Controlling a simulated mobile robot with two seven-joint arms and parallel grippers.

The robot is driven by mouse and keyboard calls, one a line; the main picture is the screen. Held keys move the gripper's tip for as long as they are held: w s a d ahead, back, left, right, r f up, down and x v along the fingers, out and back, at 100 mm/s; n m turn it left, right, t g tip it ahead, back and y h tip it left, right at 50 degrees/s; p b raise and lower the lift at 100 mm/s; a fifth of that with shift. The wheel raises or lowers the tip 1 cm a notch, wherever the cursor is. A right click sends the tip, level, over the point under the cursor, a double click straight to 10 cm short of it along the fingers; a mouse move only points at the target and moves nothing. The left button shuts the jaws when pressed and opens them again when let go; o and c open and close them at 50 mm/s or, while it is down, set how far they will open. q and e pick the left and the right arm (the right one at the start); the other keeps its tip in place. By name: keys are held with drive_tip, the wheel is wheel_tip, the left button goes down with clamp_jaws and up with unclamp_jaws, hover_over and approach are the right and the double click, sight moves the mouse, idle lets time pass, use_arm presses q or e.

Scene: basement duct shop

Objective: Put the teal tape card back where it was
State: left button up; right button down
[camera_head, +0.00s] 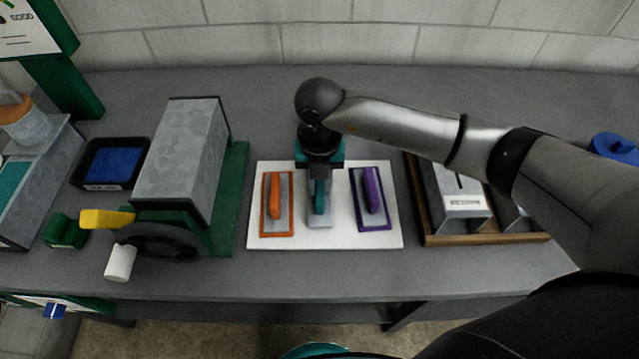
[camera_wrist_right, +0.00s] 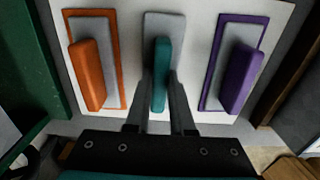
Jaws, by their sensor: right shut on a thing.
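The teal tape card's teal grip (camera_head: 320,203) stands at the middle of the white board (camera_head: 265,242), over a plain grey rectangle. My right gripper (camera_head: 319,190) comes down from above and is shut on this grip. In the right wrist view both fingers (camera_wrist_right: 160,92) flank the teal grip (camera_wrist_right: 161,55). An orange-bordered card (camera_head: 275,203) lies on its left and a purple-bordered card (camera_head: 372,198) on its right. No teal border shows around the grey rectangle. I cannot tell whether the teal card touches the board. My left gripper is out of view.
A grey metal machine (camera_head: 180,150) with a black wheel and yellow handle stands at the left, near a blue-lined tray (camera_head: 112,163). A wooden tray (camera_head: 480,240) with grey metal pieces lies close right of the board. The bench behind the board is clear.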

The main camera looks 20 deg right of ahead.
sight(319, 186)
drive_tip(key=shift+f, duration=0.2)
drive_tip(key=c, duration=0.8)
unclamp_jaws()
drive_tip(key=shift+r, duration=0.15)
wheel_tip(319, 186, up, 12)
drive_tip(key=shift+r+p, duration=0.1)
drive_tip(key=shift+p, duration=0.2)
